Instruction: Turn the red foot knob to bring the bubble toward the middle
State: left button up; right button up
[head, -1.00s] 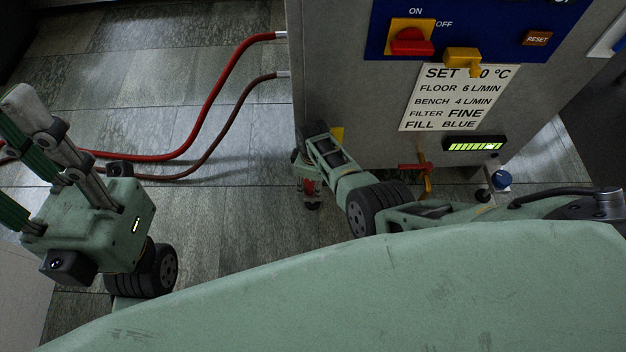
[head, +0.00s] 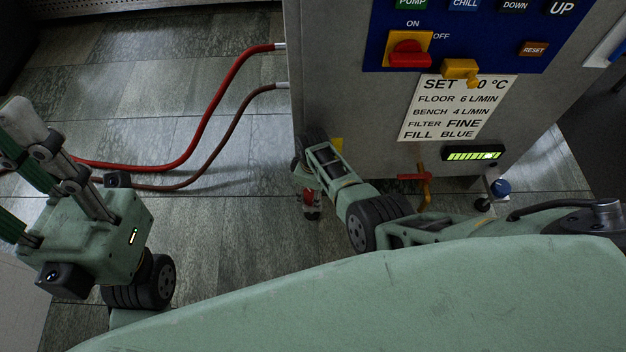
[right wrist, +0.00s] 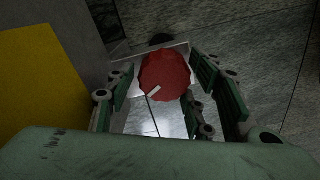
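The red foot knob (head: 311,197) is low beside the machine's left front corner. In the right wrist view the faceted red knob (right wrist: 165,75) has a white pointer mark towards its lower left. My right gripper (right wrist: 163,82) is open, with its fingers on either side of the knob; I cannot tell whether any finger touches it. In the head view its fingers are mostly hidden behind my wrist. The glowing green level vial (head: 473,154) is on the machine front, with a bright spot right of its middle. My left gripper (head: 20,180) is raised, open and empty at the left edge.
The grey machine (head: 340,80) carries a switch panel (head: 445,45) and a white label (head: 458,108). A red-handled valve (head: 415,177) and a blue knob (head: 500,188) are at its base. Red hoses (head: 215,105) run left over the tiled floor. A yellow surface (right wrist: 40,95) borders the right gripper.

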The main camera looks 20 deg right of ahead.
aim_at(313, 192)
notch_tip(313, 192, up, 11)
jog(key=shift+r, duration=0.2)
dwell(0.3)
jog(key=shift+o, duration=0.6)
